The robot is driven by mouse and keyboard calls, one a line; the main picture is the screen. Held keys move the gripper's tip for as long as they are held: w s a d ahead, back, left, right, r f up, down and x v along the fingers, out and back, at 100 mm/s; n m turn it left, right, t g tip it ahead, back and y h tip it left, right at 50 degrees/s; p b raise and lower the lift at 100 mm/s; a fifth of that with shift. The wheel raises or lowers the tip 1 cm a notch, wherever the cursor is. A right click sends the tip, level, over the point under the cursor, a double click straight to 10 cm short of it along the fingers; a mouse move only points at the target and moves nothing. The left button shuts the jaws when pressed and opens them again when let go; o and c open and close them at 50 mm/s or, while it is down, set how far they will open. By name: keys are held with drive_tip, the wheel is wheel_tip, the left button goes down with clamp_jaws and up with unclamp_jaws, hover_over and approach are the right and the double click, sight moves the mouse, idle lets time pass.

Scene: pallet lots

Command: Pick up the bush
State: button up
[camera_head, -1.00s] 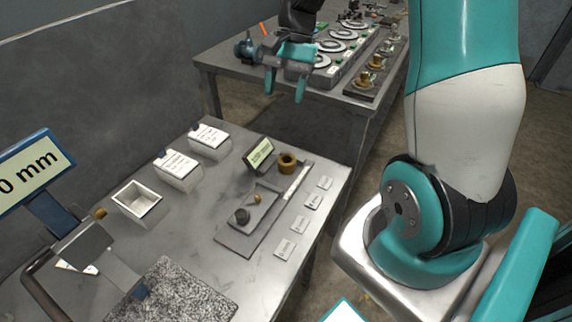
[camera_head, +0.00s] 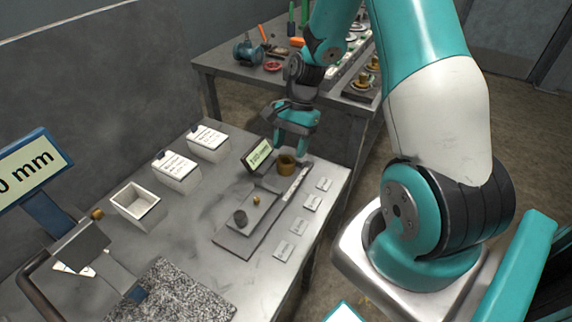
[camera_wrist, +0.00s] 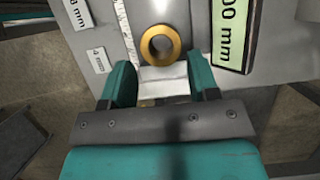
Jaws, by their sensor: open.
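The bush is a short brass ring (camera_head: 287,164) with a hole through it. It stands at the far right part of the near table, beside a small green display. In the wrist view the bush (camera_wrist: 160,45) shows from above, hole upward, just beyond my fingertips. My gripper (camera_head: 293,145) is open and empty, pointing down above and close to the bush. In the wrist view my gripper's two teal fingers (camera_wrist: 163,82) are spread apart, with the bush ahead of the gap and not between them.
The small display (camera_head: 257,155) stands close to the bush. A steel rule (camera_head: 294,183) and several labels lie nearby. A grey plate (camera_head: 240,232) holds small parts. White boxes (camera_head: 209,142) stand at the left. A second table (camera_head: 225,72) is behind.

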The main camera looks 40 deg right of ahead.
sight(286, 160)
drive_tip(key=x, duration=0.4)
drive_tip(key=shift+a+f, duration=0.25)
drive_tip(key=shift+a, duration=0.05)
drive_tip(key=shift+c, duration=0.5)
drive_tip(key=c, duration=0.6)
drive_tip(key=shift+o, duration=0.2)
drive_tip(key=shift+r, duration=0.1)
